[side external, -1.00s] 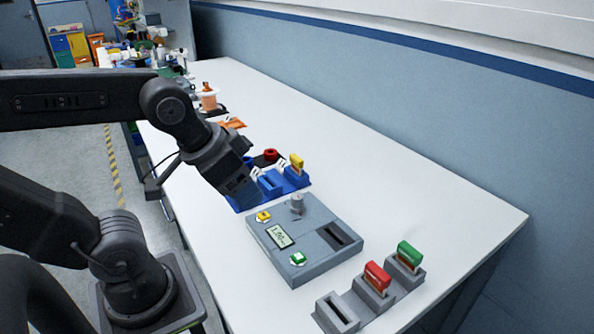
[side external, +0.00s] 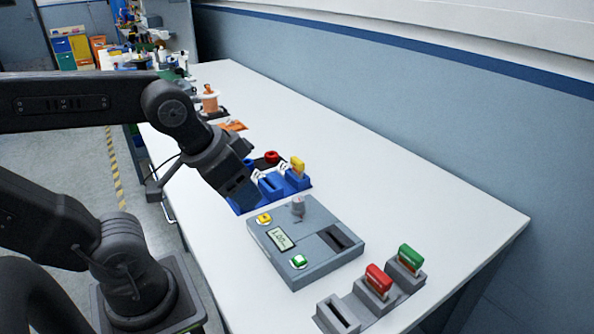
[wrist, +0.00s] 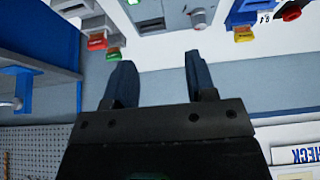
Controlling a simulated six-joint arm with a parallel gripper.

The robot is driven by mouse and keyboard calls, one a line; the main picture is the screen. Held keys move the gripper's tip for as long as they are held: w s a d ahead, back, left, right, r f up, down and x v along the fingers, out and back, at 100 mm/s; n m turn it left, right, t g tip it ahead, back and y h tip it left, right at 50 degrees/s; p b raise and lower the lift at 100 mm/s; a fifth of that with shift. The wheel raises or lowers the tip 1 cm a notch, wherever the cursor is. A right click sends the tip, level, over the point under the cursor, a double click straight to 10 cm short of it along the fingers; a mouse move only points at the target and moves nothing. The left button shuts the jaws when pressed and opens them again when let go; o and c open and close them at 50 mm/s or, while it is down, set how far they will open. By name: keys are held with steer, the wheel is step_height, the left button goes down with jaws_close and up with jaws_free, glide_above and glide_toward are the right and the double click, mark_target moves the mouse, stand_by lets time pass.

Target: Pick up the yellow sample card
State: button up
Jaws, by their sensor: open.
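The yellow sample card (side external: 298,165) stands upright in the right slot of the blue holder (side external: 271,183) on the table. It also shows at the upper right of the wrist view (wrist: 243,35). My gripper (side external: 240,190) is above the near-left side of the blue holder, to the left of the card and apart from it. In the wrist view, my gripper's two fingers (wrist: 157,80) are spread with nothing between them. Its fingertips are hard to make out in the side view.
A grey tester box (side external: 305,240) with a display, buttons and a knob sits in front of the blue holder. A grey rack (side external: 338,314) at the front holds a red card (side external: 378,279) and a green card (side external: 410,257). The table's right side along the wall is clear.

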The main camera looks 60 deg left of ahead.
steer(key=w+a+r+m+g+y, duration=0.1)
steer(key=w+a+m, duration=0.1)
steer(key=w+m, duration=0.15)
steer(key=w+a+r+m+g, duration=0.1)
steer(key=w+a+r+m, duration=0.1)
steer(key=w, duration=0.2)
steer(key=m+g+y, duration=0.3)
steer(key=m+g, duration=0.1)
steer(key=m, duration=0.9)
glide_toward(298, 160)
steer(key=shift+n, duration=0.25)
steer(key=x, duration=0.5)
steer(key=shift+f, duration=0.15)
steer(key=shift+y, duration=0.3)
steer(key=shift+x, duration=2.65)
steer(key=shift+c, duration=0.3)
jaws_close()
